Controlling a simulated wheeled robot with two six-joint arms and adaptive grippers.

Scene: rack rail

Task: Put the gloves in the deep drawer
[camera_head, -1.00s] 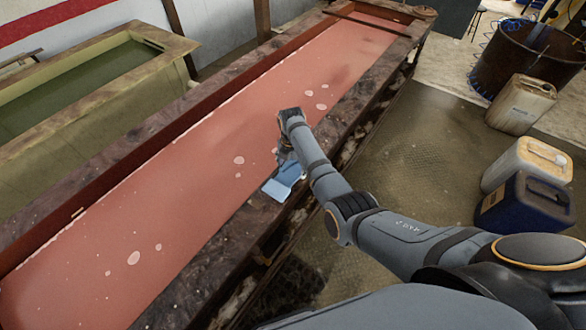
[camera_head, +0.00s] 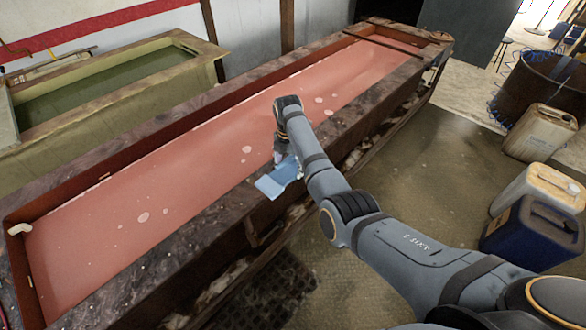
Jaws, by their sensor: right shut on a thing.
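Light blue gloves (camera_head: 277,180) hang at the end of my right arm, over the near rim of a long vat of red liquid. My right gripper (camera_head: 281,158) is shut on them; its fingers are mostly hidden behind the wrist and the gloves. I cannot tell whether the gloves touch the rim. My left gripper is not in view. No drawer shows in this view.
The long vat (camera_head: 190,232) fills the middle. A second tank (camera_head: 130,95) with green liquid stands behind it at the left. A blue canister (camera_head: 530,235), a white canister (camera_head: 540,190) and a beige canister (camera_head: 541,133) stand on the right. Floor (camera_head: 430,180) is open between.

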